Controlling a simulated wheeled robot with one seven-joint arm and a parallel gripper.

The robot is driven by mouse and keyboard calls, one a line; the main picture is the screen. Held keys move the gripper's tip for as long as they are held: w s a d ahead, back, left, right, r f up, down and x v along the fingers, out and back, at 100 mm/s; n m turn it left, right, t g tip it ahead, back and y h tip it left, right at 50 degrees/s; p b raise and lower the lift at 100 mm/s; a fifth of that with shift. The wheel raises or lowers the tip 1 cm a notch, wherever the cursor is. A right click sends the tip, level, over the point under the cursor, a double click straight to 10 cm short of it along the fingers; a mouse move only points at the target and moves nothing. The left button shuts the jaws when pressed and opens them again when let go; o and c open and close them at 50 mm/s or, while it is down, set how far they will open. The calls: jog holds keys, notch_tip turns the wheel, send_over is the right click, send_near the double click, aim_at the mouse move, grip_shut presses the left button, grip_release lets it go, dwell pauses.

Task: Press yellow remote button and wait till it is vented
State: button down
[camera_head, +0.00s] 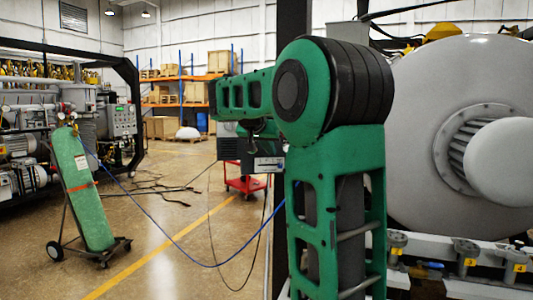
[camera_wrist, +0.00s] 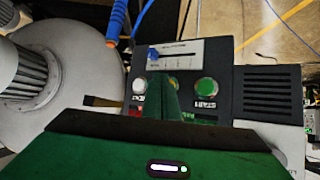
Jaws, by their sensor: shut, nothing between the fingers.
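In the wrist view a dark control panel (camera_wrist: 215,68) carries a white button (camera_wrist: 139,86), a green START button (camera_wrist: 206,87) and a yellow button (camera_wrist: 173,79) between them. My gripper (camera_wrist: 161,80) is shut and empty, with its green fingers over the middle of the panel. The fingers hide most of the yellow button. I cannot tell whether the fingertips touch it or whether it is pressed in. A blue slider or gauge (camera_wrist: 153,53) sits above the buttons. In the head view my green arm blocks much of the middle, and my fingertips are not clear there.
The large white furnace door (camera_head: 420,110) stands close on the right. A blue hose (camera_head: 215,266) hangs across the left side. A green gas cylinder (camera_head: 82,190) on a cart and a red trolley (camera_head: 245,185) stand behind. The floor at left centre is mostly clear.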

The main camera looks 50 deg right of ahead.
jog(key=shift+s+a, duration=0.15)
jog(key=shift+s, duration=0.05)
jog(key=shift+s+a, duration=0.8)
jog(key=shift+s, duration=0.2)
jog(key=shift+s+a, duration=0.75)
jog(key=shift+s, duration=0.25)
jog(key=s+a+f+n+g+y, duration=0.2)
jog(key=s+a+f+y, duration=0.3)
jog(key=s+a+f, duration=0.6)
jog(key=s+a+f+n+g+y, duration=0.1)
jog(key=s+a+f+n+y, duration=0.4)
jog(key=s+a+f, duration=0.7)
jog(key=s+f, duration=0.3)
jog(key=f, duration=0.3)
jog(key=shift+a+g, duration=0.25)
jog(key=shift+g, duration=0.15)
jog(key=shift+s, duration=0.1)
